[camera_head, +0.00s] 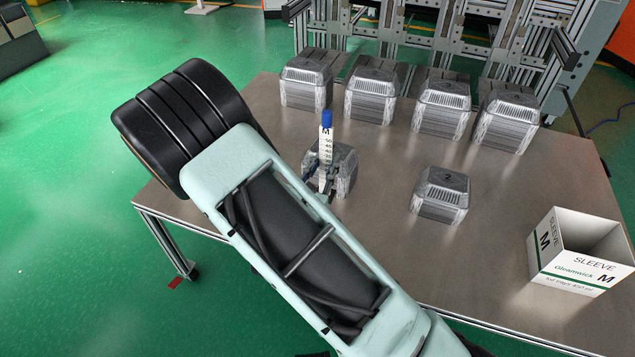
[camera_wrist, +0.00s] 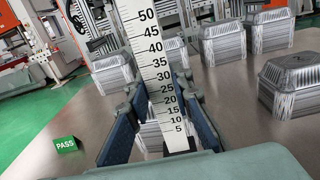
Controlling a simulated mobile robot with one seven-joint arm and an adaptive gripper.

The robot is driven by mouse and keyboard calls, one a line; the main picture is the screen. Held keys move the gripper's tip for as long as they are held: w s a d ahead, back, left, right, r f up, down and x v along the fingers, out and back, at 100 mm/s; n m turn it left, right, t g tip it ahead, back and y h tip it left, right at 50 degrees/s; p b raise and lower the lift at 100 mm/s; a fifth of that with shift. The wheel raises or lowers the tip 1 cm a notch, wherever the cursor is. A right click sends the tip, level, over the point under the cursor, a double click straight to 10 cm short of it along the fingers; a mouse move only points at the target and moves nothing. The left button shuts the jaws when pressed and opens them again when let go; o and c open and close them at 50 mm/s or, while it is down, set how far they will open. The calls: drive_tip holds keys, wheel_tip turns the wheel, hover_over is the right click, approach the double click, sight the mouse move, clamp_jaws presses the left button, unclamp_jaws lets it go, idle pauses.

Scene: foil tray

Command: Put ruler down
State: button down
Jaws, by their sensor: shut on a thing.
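The ruler (camera_head: 326,148) is a white upright scale with black numbers and a blue top marked M. In the wrist view the ruler (camera_wrist: 150,45) rises between the fingers, slightly tilted in the picture, numbers up to 50 showing. My gripper (camera_head: 325,180) is shut on the ruler; its fingers (camera_wrist: 160,88) lie on either side of it. The ruler's dark foot (camera_wrist: 178,145) shows low between the fingers. I cannot tell whether it touches the table. A foil tray stack (camera_head: 345,172) stands right behind the gripper and is partly hidden.
Several foil tray stacks (camera_head: 440,108) line the back of the metal table (camera_head: 385,262). Another stack (camera_head: 439,195) stands right of the gripper. A white sleeve box (camera_head: 575,262) is at the right edge. A green PASS marker (camera_wrist: 65,145) shows in the wrist view. The middle front is clear.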

drive_tip(key=w+a+f+b, duration=0.1)
drive_tip(key=w+f+b, duration=0.1)
drive_tip(key=f, duration=0.6)
drive_tip(key=shift+w+a+f, duration=0.2)
drive_tip(key=shift+w+a, duration=0.15)
drive_tip(key=shift+w, duration=0.55)
drive_tip(key=shift+f, duration=0.1)
drive_tip(key=c, duration=1.7)
unclamp_jaws()
drive_tip(key=shift+f+b, duration=0.1)
drive_tip(key=shift+b, duration=0.2)
drive_tip(key=p+v, duration=0.2)
drive_tip(key=v, duration=1)
